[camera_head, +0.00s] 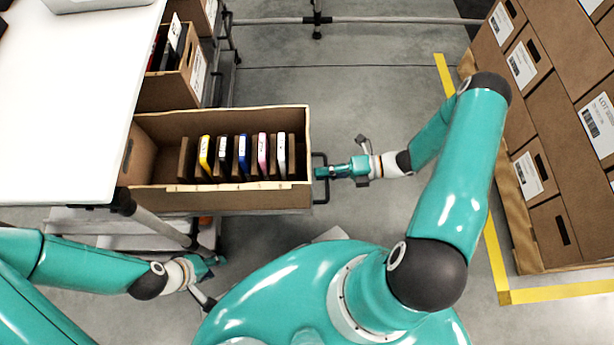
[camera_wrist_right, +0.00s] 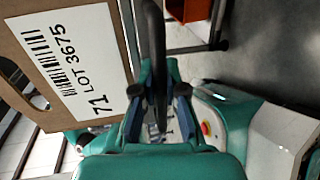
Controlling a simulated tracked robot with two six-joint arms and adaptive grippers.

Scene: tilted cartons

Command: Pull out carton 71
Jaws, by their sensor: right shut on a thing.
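Carton 71 (camera_head: 230,200) is an open brown carton with several upright dividers and coloured cases inside. In the head view it sticks out to the right of the white tabletop. Its white label, reading "71 LOT 3675" (camera_wrist_right: 75,50), shows in the right wrist view. A dark bar handle (camera_head: 326,198) stands at its right end. My right gripper (camera_head: 320,173) is shut on this handle, and the bar runs between its fingers in the right wrist view (camera_wrist_right: 157,95). My left gripper (camera_head: 210,268) is below the carton, near the rack's lower frame, apart from the carton; its fingers are too small to judge.
Another carton (camera_head: 175,92) with contents sits behind carton 71. The white tabletop (camera_head: 70,100) lies to the left. Labelled cartons (camera_head: 560,90) are stacked on a pallet at the right, bordered by yellow floor tape (camera_head: 560,294). The grey floor between is mostly clear.

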